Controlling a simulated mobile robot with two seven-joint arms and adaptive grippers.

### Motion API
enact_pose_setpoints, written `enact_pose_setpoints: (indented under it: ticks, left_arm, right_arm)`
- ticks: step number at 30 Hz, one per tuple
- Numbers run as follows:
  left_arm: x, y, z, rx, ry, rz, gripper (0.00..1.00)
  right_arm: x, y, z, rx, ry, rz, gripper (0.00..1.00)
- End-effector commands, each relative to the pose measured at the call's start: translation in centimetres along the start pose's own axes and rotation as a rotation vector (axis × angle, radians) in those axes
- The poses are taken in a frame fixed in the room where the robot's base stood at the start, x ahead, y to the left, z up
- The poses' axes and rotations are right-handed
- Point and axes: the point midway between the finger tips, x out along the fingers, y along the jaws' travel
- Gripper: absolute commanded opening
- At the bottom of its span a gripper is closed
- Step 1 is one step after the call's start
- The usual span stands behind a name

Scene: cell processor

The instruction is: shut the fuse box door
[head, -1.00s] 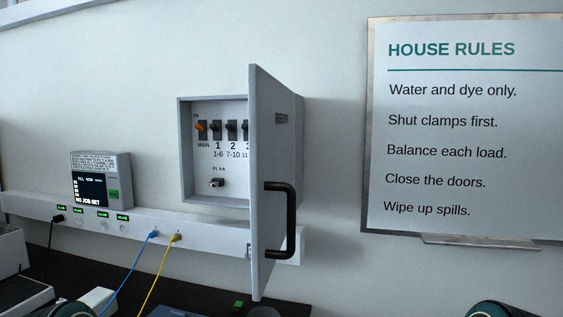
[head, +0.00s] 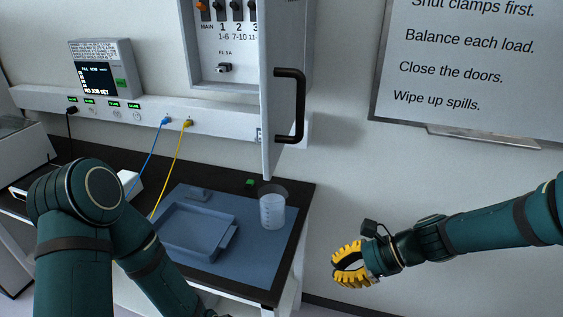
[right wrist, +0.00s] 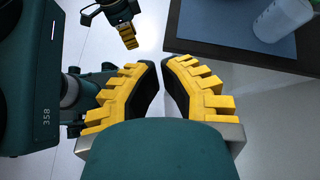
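The fuse box door (head: 270,95) is a grey panel with a black handle (head: 290,105). It stands swung wide open, edge-on to the head view, at the right side of the fuse box (head: 222,70) on the wall. Its top is cut off. My right gripper (head: 338,268) is below and right of the door, clear of it and empty. In the right wrist view its yellow fingers (right wrist: 160,62) show a narrow gap between them. My left gripper (right wrist: 127,32) shows at the top of that view, too small to tell its opening; the head view does not include it.
A dark bench with a blue mat (head: 262,265), grey tray (head: 175,240) and clear beaker (head: 272,210) stands below the box. Blue and yellow cables hang from the wall rail (head: 212,122). A rules sign (head: 470,75) hangs right. Space between gripper and door is free.

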Motion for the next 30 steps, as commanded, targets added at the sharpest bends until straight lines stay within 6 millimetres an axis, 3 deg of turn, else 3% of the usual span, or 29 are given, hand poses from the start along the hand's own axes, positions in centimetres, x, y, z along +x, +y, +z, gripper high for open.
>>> enact_pose_setpoints:
  ticks: [1,3,6,9,12,17,30]
  left_arm:
    - [-0.7,0.2,-0.1,0.0,0.001,0.001,0.43]
    - [-1.1,0.4,-0.2,-0.001,0.002,0.001,0.43]
    - [-1.6,0.5,-0.3,-0.001,0.004,0.002,0.43]
    - [-1.8,0.6,-0.4,-0.001,0.005,0.002,0.43]
    - [-1.9,0.7,-0.4,-0.002,0.005,0.002,0.43]
    - [-1.9,0.7,-0.4,-0.002,0.005,0.002,0.43]
    - [-2.1,0.7,-0.5,-0.002,0.005,0.002,0.43]
  right_arm:
    - [-2.6,-1.2,3.4,0.048,-0.093,-0.045,0.0]
    - [-5.7,-2.3,7.7,0.109,-0.235,-0.083,0.0]
    - [-9.9,-3.1,12.7,0.158,-0.412,-0.112,0.0]
    - [-13.2,-3.3,16.0,0.175,-0.54,-0.121,0.0]
    - [-14.9,-3.2,17.8,0.179,-0.609,-0.12,0.0]
    - [-14.8,-3.3,18.8,0.18,-0.634,-0.116,0.0]
    - [-8.2,-4.5,23.3,0.179,-0.631,-0.113,0.0]
